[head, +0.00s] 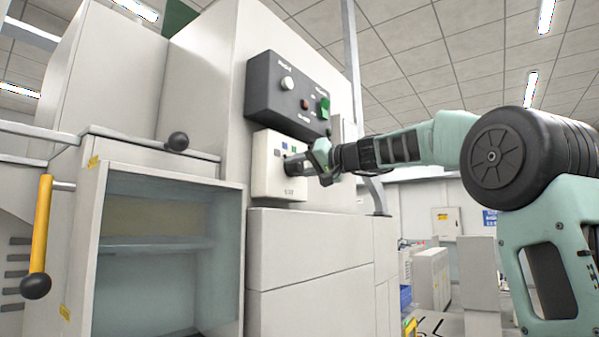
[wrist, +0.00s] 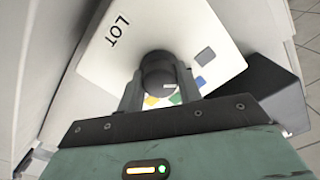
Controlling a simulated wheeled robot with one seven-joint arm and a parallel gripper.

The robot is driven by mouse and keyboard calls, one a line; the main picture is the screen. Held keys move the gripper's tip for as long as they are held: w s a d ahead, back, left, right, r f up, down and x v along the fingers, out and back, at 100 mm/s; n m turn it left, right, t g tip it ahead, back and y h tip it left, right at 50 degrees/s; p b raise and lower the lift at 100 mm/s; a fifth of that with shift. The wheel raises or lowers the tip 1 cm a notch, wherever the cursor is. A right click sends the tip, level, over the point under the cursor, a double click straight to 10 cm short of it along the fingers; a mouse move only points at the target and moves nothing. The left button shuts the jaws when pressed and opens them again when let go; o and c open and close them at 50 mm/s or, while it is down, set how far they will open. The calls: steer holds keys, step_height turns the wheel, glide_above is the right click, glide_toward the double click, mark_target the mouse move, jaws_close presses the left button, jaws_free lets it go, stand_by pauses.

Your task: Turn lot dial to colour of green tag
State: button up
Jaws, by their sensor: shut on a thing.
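The lot dial is a dark round knob (wrist: 158,68) on a white plate (head: 262,185) marked LOT. In the wrist view, yellow (wrist: 150,101), green (wrist: 176,98), blue (wrist: 200,83) and dark grey (wrist: 205,56) patches lie around it. A small white mark shows on the knob; I cannot tell which patch it points at. My gripper (head: 294,164) is shut on the knob, with one finger on each side, and it hides part of the plate. I cannot identify a green tag for certain in either view.
An open cabinet (head: 160,247) and a yellow handle (head: 41,223) stand to the left. Free room lies to the right.

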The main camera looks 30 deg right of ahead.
steer(key=m+b, duration=0.1)
steer(key=m, duration=0.5)
steer(key=shift+m+b, duration=0.3)
steer(key=shift+b, duration=0.1)
steer(key=m, duration=0.3)
steer(key=shift+m, duration=1.6)
steer(key=shift+d, duration=0.1)
steer(key=o, duration=1)
